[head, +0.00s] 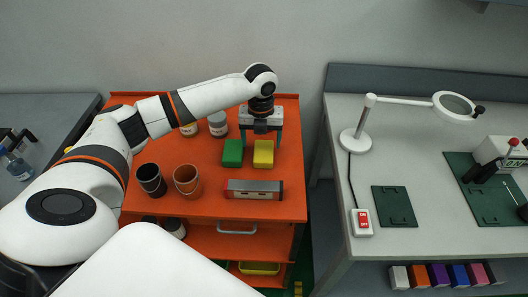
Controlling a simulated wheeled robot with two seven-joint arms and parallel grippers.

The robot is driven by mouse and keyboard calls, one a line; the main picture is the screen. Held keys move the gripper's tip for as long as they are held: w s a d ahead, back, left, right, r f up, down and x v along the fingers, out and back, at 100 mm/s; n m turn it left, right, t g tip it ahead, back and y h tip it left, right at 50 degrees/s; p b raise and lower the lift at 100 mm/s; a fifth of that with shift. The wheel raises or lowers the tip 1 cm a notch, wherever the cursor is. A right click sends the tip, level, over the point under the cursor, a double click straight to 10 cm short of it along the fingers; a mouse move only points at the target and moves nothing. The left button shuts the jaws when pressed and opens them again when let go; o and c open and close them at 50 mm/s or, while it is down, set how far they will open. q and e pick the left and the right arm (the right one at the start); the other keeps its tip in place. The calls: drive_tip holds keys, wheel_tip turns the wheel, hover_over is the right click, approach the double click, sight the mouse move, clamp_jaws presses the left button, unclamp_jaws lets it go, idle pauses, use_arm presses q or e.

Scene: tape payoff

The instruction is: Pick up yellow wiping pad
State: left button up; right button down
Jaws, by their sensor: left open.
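The yellow wiping pad (263,155) lies on the orange cart top (211,203), right beside a green pad (232,153). My left gripper (261,141) comes in from the left and points down above the far side of the pads. I cannot tell exactly how high the fingertips are above the pads. My right gripper is not in view.
A black cup (151,180) and a brown cup (187,181) stand at the left. Jars (218,124) stand behind. A grey bench (400,160) with a lamp is on the right.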

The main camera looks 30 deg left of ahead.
sight(264, 150)
use_arm(q)
drive_tip(key=f, duration=0.1)
drive_tip(key=f+p, duration=0.1)
drive_tip(key=f, duration=0.2)
drive_tip(key=shift+w+d+f, duration=0.15)
drive_tip(key=shift+d+f, duration=0.1)
drive_tip(key=shift+f, duration=0.3)
drive_tip(key=shift+c, duration=0.6)
drive_tip(key=c, duration=0.9)
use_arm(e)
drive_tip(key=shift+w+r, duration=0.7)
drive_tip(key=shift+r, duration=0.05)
